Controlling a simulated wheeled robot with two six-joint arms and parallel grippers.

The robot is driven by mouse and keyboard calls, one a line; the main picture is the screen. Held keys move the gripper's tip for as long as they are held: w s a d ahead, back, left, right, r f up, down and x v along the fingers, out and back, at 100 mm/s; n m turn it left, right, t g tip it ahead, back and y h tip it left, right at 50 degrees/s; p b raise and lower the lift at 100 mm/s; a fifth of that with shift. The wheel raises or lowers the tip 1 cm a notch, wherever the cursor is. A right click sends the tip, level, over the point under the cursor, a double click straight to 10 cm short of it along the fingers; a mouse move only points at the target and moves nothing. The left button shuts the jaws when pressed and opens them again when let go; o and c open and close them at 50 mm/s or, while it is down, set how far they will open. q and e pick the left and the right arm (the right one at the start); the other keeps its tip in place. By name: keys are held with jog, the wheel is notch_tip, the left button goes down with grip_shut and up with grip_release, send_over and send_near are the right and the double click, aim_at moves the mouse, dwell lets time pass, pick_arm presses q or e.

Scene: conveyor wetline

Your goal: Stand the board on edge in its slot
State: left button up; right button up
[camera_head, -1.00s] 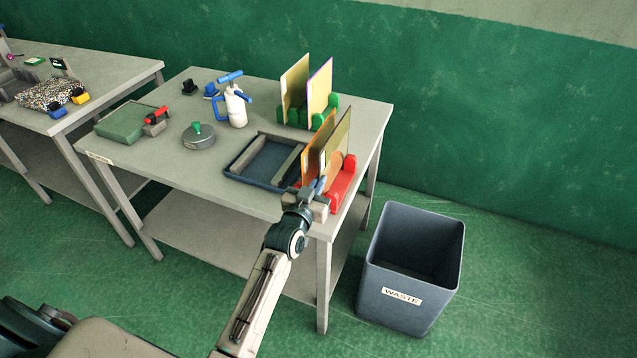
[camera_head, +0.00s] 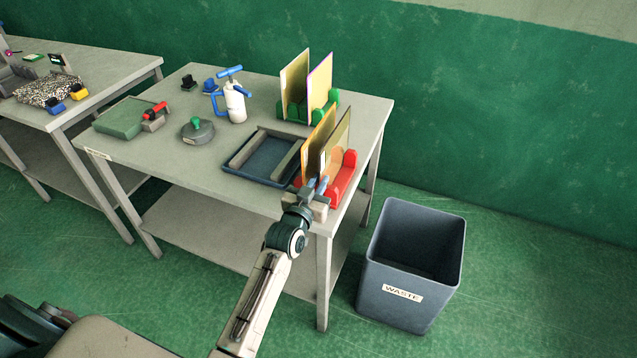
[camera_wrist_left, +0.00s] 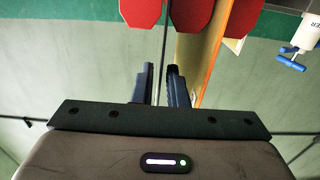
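A red rack (camera_head: 341,182) at the table's front right corner holds two upright boards: an orange-edged board (camera_head: 317,142) and a thin olive board (camera_head: 338,140). My left gripper (camera_head: 321,185) is at the near end of this rack, low by the boards' near edges. In the left wrist view its two fingers (camera_wrist_left: 162,70) stand apart, with the thin board (camera_wrist_left: 164,38) seen edge-on in the gap between them. The orange-edged board (camera_wrist_left: 205,50) is to the right, outside the fingers. Whether a finger touches the thin board is unclear. My right gripper is not in view.
A green rack (camera_head: 293,112) behind holds two upright boards. A dark tray (camera_head: 238,172) lies left of the red rack. A white bottle with a blue pump (camera_head: 235,105), a round tin (camera_head: 198,133) and a green pad (camera_head: 122,122) stand farther left. A waste bin (camera_head: 405,298) is right.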

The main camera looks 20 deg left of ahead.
pick_arm(q)
jog(key=shift+s, duration=0.15)
jog(key=shift+s+a+p, duration=0.1)
jog(key=shift+s+p, duration=0.45)
jog(key=shift+s, duration=1.55)
jog(key=o, duration=0.6)
jog(key=shift+c, duration=0.2)
jog(key=shift+f, duration=0.1)
